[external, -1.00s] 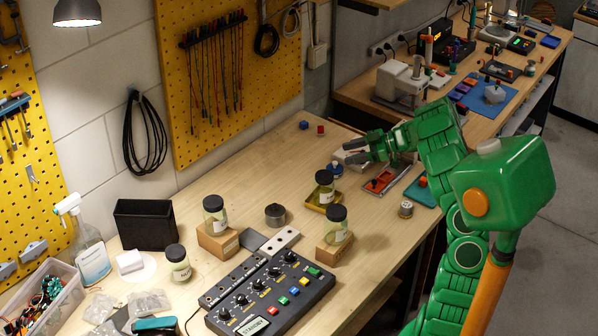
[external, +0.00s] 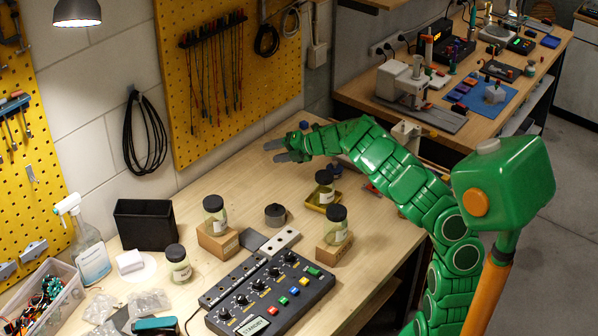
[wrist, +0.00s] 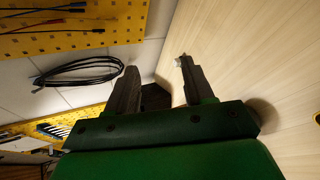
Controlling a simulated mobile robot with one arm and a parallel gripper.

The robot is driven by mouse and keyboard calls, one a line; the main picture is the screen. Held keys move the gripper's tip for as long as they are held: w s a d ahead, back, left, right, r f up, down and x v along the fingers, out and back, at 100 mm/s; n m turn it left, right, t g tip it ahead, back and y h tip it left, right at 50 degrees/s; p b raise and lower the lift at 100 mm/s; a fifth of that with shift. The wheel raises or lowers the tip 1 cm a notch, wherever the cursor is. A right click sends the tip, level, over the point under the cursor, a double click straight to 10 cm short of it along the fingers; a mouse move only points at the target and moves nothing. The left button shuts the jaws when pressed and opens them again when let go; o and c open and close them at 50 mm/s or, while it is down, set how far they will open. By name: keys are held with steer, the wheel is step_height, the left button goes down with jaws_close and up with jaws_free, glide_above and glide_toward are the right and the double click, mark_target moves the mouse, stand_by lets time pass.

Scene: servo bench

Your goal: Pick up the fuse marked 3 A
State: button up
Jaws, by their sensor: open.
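My gripper (external: 274,151) is open and empty above the back middle of the wooden bench, its fingers pointing left. In the wrist view its two dark fingers (wrist: 157,68) stand apart with nothing between them. I cannot make out a fuse marked 3 A in either view. Labelled jars with black lids are in sight: one on a wooden block (external: 214,215), one on another block at the right (external: 337,225), one in a yellow tray (external: 325,186) and one on the bench at the left (external: 179,263). Their labels are too small to read.
A control box (external: 270,293) with knobs and coloured buttons lies at the front. A black bin (external: 146,224) stands at the left, and a dark round tin (external: 275,214) sits mid-bench. The pegboard wall (external: 205,90) is behind. Bare bench lies below my gripper.

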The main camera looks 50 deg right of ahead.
steer(key=w+a+n+t+h, duration=0.1)
steer(key=w+a+n+h, duration=0.15)
steer(key=a+n, duration=0.45)
steer(key=w+a+n+h, duration=0.1)
steer(key=w+a+n, duration=0.35)
steer(key=a, duration=0.45)
steer(key=shift+n+y, duration=0.25)
steer(key=shift+n, duration=0.1)
step_height(320, 180, down, 12)
steer(key=shift+s+d, duration=0.1)
steer(key=shift+s, duration=0.05)
steer(key=shift+r+x, duration=0.1)
steer(key=shift+x, duration=1.85)
steer(key=shift+r+x, duration=0.15)
steer(key=shift+x, duration=1.75)
jaws_close()
